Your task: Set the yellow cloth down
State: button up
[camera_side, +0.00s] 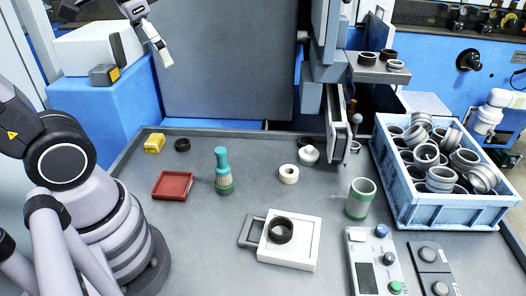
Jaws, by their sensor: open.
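The yellow cloth (154,143) appears as a small folded yellow bundle lying at the back left of the grey work table. It rests next to a black ring, with nothing holding it. My gripper (160,56) shows at the upper left, high in front of the grey panel and beside the blue stand. It is open, seen nearly edge-on, and no object shows between its fingers. It is well above the cloth and apart from it.
A white fixture (304,241) holds a black ring. A blue crate (448,214) of rings fills the right.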

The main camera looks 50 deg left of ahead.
jog(key=s+d, duration=0.1)
jog(key=s+d+t+h, duration=0.1)
jog(key=s, duration=0.1)
jog(key=s+d+t, duration=0.1)
jog(key=shift+s+n, duration=0.2)
jog(key=shift+n, duration=0.1)
dwell(1.0)
